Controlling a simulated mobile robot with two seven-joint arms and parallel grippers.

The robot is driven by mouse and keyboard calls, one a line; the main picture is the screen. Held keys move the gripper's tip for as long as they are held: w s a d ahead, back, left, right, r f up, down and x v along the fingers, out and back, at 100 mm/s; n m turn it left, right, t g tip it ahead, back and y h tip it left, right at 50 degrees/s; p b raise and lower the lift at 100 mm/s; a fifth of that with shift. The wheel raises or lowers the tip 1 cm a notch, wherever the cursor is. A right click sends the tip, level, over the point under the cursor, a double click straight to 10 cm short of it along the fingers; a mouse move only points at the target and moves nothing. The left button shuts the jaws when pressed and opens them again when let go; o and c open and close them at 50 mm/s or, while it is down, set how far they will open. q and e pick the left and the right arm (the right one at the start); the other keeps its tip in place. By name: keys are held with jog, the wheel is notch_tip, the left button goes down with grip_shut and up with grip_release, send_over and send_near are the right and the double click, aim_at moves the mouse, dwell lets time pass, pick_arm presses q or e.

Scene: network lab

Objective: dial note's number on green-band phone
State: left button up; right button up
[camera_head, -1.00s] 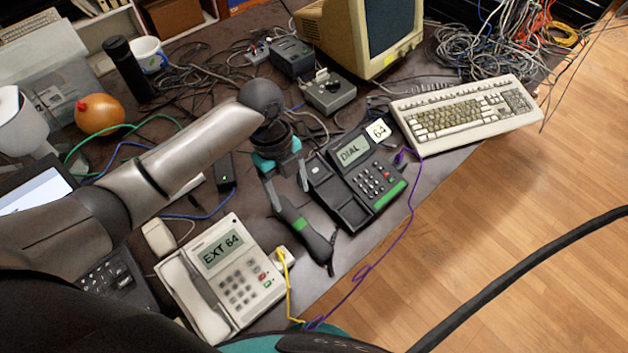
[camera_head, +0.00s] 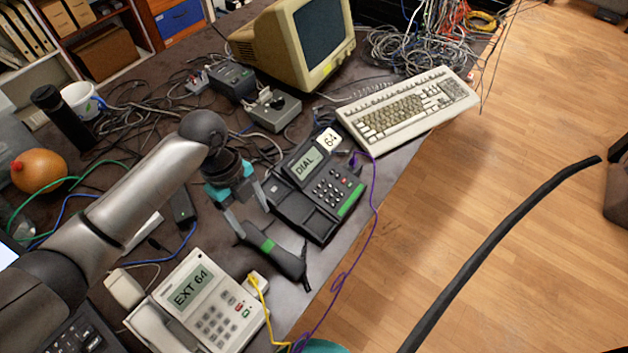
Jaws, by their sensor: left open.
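The dark phone (camera_head: 318,211) has a green band (camera_head: 351,199) along its lower right edge, a keypad (camera_head: 331,186) and a screen reading "DIAL". A white note (camera_head: 328,139) reading "64" is at its top. The phone's dark handset (camera_head: 288,264), with a green band, lies off the phone on the table, to its lower left. My left gripper (camera_head: 252,220) is open over the upper end of the handset; I cannot tell whether it touches. A white phone (camera_head: 208,322) with a screen reading "EXT 64" stands nearer. My right gripper is not in view.
A beige keyboard (camera_head: 408,108) lies beyond the dark phone, with a monitor (camera_head: 300,45) behind. A purple cable (camera_head: 372,240) runs along the table's front edge. A grey box with a knob (camera_head: 273,110) and tangled cables crowd the back. Wooden floor (camera_head: 510,230) is at the right.

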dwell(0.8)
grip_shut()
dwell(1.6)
